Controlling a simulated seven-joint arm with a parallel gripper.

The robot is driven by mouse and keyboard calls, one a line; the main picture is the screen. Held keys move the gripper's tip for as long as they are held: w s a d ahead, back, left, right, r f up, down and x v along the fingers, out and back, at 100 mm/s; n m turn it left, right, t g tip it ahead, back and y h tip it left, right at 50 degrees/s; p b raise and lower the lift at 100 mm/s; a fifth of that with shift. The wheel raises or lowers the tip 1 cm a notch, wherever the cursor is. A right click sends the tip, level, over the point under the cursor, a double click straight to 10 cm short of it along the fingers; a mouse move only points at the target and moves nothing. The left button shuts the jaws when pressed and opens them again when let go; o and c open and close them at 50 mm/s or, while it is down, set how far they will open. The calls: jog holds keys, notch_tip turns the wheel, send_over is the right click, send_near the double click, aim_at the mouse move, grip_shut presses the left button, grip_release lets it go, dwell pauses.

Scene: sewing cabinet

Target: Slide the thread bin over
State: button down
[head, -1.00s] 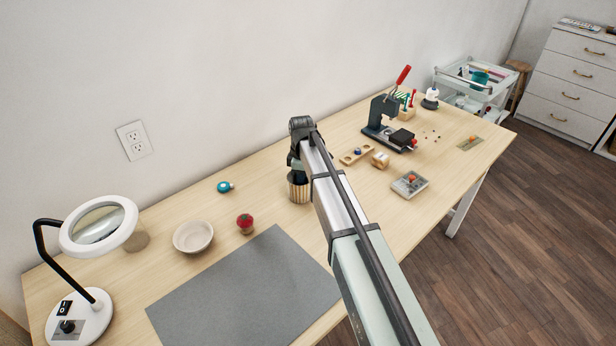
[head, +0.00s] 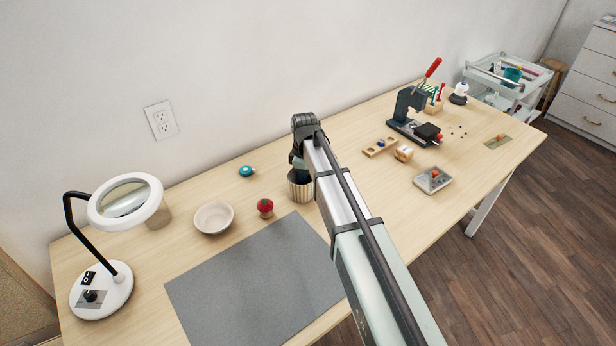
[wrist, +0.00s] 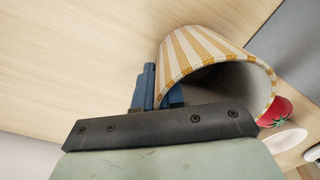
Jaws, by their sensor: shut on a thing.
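The thread bin is a tan-and-white striped round tub (head: 301,190). It stands on the table at the back, just right of the red tomato pincushion (head: 265,206), with a small gap between them in the head view. My gripper (head: 300,172) is over the bin, and my arm hides part of it. In the wrist view, the blue fingers of my gripper (wrist: 160,92) are shut on the wall of the bin (wrist: 208,50), at its rim. The part of the bin's grey inside that shows looks empty. The pincushion (wrist: 276,112) is beyond the rim there.
A bowl (head: 213,218) and a teal round item (head: 247,171) lie left of the bin. A grey mat (head: 250,275) is in front. A magnifier lamp (head: 105,285) stands far left. A wooden block (head: 380,147), a tray (head: 433,180) and a press (head: 410,120) are to the right.

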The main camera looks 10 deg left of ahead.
jog(key=shift+a, duration=0.1)
jog(key=c, duration=1.2)
grip_release()
jog(key=shift+o, duration=0.2)
jog(key=shift+r, duration=0.1)
jog(key=r, duration=1.3)
jog(key=shift+w+r, duration=0.25)
jog(key=shift+r, duration=0.05)
